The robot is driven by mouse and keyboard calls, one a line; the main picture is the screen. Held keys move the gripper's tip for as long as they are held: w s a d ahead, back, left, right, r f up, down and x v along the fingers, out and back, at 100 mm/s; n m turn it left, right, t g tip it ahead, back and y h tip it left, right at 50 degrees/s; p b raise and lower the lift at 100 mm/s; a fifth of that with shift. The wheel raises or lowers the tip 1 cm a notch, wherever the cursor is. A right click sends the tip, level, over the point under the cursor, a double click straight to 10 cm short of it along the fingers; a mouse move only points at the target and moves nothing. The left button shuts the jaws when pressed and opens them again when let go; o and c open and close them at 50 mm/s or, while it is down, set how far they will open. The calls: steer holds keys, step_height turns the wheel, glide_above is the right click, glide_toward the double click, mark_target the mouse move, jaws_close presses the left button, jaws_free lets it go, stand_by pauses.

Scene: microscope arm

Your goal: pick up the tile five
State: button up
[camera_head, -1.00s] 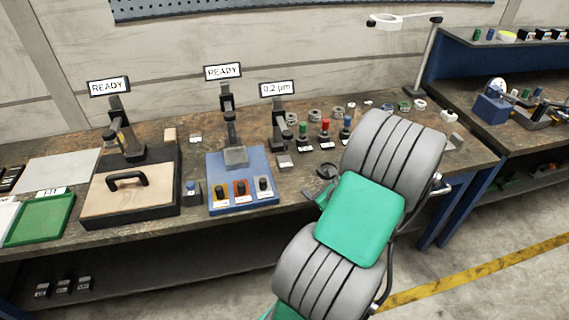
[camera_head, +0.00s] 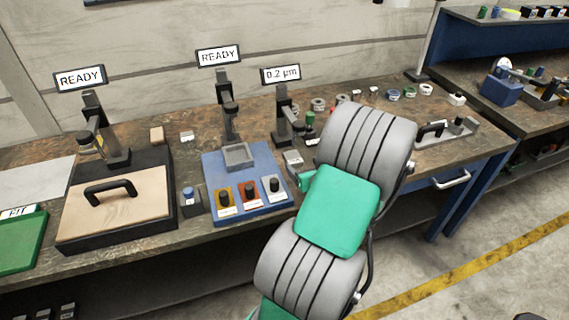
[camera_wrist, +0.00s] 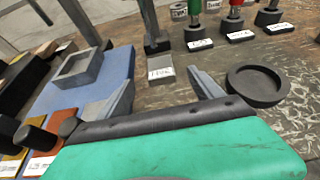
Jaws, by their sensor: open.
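A small grey block with a white label (camera_wrist: 160,72) lies on the bench in the wrist view; its lettering is too blurred to read surely, and I cannot confirm it is tile five. The grey block also shows in the head view (camera_head: 293,160), just right of the blue fixture. My gripper (camera_wrist: 165,90) is open and empty in the wrist view, one finger on each side of the picture's middle. The block appears beyond the fingertips, between them and apart from them. In the head view my arm hides most of my gripper.
A blue fixture (camera_head: 212,170) with a square grey holder and several knobs stands to the left. A black round dish (camera_wrist: 257,84) sits right of my gripper. Handled stamps, one green (camera_wrist: 195,20) and one red (camera_wrist: 233,15), stand behind. A microscope stand (camera_head: 284,115) rises behind the block.

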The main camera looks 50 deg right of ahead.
mark_target(294, 158)
steer(key=shift+w+d+f, duration=0.1)
steer(key=shift+w+f, duration=0.45)
steer(key=x, duration=0.7)
steer(key=shift+w+d, duration=0.15)
steer(key=shift+c, duration=0.4)
jaws_close()
steer(key=shift+r, duration=0.1)
